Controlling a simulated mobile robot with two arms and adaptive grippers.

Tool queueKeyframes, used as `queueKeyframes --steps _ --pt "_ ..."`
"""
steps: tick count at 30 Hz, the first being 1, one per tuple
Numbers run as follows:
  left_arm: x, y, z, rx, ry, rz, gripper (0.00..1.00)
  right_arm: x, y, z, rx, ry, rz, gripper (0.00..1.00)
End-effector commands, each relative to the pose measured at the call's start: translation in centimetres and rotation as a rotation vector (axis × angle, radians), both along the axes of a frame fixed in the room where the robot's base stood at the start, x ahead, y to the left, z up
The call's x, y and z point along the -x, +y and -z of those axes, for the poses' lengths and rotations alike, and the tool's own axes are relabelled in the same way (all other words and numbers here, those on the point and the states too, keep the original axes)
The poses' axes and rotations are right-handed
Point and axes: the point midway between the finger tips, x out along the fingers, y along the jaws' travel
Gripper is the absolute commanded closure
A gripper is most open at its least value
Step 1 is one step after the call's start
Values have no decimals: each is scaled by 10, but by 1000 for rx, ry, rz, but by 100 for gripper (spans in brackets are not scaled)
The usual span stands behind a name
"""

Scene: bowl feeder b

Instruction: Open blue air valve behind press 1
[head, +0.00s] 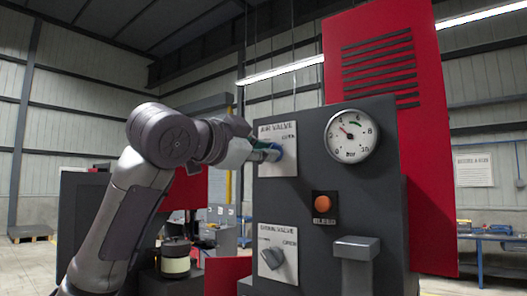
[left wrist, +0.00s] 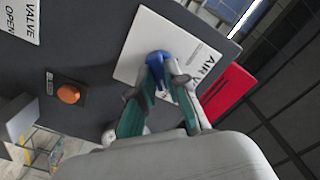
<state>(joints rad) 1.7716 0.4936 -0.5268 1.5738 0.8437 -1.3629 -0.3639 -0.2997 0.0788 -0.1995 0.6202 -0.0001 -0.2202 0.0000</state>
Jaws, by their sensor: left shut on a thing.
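The blue air valve knob (head: 275,153) sits on a white plate labelled "AIR VALVE" (head: 278,133) at the upper left of a dark grey panel. My left gripper (head: 266,151) reaches it from the left and is shut on it. In the left wrist view the blue knob (left wrist: 159,66) lies between the two fingertips (left wrist: 158,84), in front of the white plate (left wrist: 140,42). The fingers hide part of the knob and of the lettering. My right gripper is not in view.
The dark panel (head: 345,199) also bears a round pressure gauge (head: 352,135), an orange "BLEED" button (head: 323,203) and a lower grey-handled valve (head: 272,258). A grey block (head: 357,248) juts out at lower right. A red slotted panel (head: 378,52) stands behind.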

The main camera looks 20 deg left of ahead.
Motion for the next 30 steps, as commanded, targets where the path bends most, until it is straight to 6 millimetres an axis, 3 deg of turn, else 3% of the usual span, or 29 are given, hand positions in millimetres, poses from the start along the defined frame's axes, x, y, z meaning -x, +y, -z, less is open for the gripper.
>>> queueKeyframes --steps 15,16,20,30 --pt "0 -1 0 -20 -7 1 100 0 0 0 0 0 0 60" --pt "0 -1 0 -20 -7 1 82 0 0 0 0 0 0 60" --pt "0 0 0 -19 -7 1 61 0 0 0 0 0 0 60" --pt "2 1 0 -18 -7 1 60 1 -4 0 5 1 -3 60"
